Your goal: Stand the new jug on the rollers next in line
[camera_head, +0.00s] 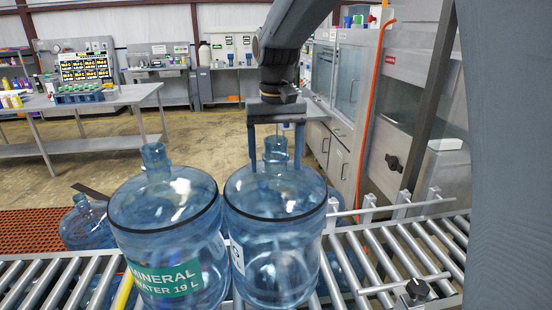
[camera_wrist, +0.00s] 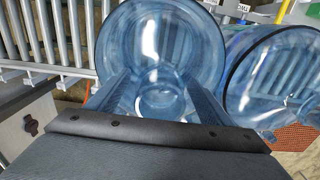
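A clear blue jug (camera_head: 275,235) stands upright at the roller conveyor, a white label partly showing on its left side. I cannot tell whether its base rests fully on the rollers (camera_head: 385,250). My gripper (camera_head: 276,160) points down over it, one finger on each side of its neck (camera_head: 275,150), with gaps showing between fingers and neck. The wrist view shows this jug (camera_wrist: 160,35) below the open fingers. A second blue jug (camera_head: 165,235) with a green "MINERAL WATER 19 L" label stands upright close at its left; it also shows in the wrist view (camera_wrist: 275,75).
Another blue jug (camera_head: 87,225) is behind the conveyor at left, near a red-brown mat (camera_head: 35,232). A metal rail (camera_head: 395,208) runs along the rollers' far side at right. Rollers right of the jugs are clear. A steel cabinet (camera_head: 345,110) stands behind.

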